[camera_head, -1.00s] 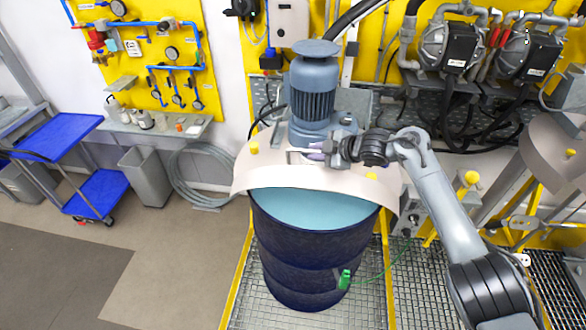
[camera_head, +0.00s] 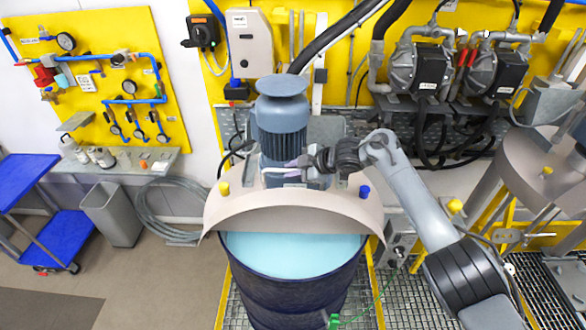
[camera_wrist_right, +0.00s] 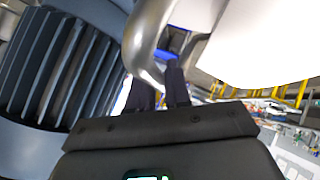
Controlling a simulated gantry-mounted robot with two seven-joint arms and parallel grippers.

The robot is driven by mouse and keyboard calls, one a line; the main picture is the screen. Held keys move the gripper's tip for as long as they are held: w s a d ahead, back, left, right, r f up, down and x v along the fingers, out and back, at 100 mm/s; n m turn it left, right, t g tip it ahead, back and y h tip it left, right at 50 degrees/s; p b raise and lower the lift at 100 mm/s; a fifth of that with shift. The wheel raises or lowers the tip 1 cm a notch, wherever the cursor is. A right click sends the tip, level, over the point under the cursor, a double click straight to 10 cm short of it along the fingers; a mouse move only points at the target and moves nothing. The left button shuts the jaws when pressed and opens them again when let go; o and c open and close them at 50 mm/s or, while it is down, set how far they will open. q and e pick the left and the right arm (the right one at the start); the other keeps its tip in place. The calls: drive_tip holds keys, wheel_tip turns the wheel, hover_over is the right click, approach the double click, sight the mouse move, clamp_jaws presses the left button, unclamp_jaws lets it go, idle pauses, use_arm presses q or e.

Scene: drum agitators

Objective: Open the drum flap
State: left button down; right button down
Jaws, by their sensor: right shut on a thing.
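The drum (camera_head: 285,295) is dark blue, open at the front of its top, with light blue liquid (camera_head: 295,255) showing inside. The cream drum flap (camera_head: 330,213) stands raised in an arch over the rear of the opening. My right gripper (camera_head: 302,170) reaches in from the right, behind the flap's upper edge and in front of the grey agitator motor (camera_head: 281,130). In the right wrist view its dark fingers (camera_wrist_right: 162,92) are shut at a bent metal handle bar (camera_wrist_right: 145,45); the fingers partly hide the grip. My left gripper is not in view.
A yellow knob (camera_head: 223,188) and a blue knob (camera_head: 364,191) sit on the cover. A green clamp with a thin wire (camera_head: 334,321) is at the drum's front. Pumps (camera_head: 415,72) hang behind right. A blue cart (camera_head: 60,238) and grey bin (camera_head: 113,214) stand left.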

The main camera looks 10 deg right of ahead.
drive_tip(key=c, duration=1.2)
unclamp_jaws()
drive_tip(key=shift+o, duration=0.2)
drive_tip(key=shift+s+d, duration=0.1)
drive_tip(key=b+v, duration=0.3)
drive_tip(key=v, duration=0.7)
drive_tip(key=shift+d+r, duration=0.15)
drive_tip(key=shift+r, duration=0.15)
drive_tip(key=shift+s, duration=0.1)
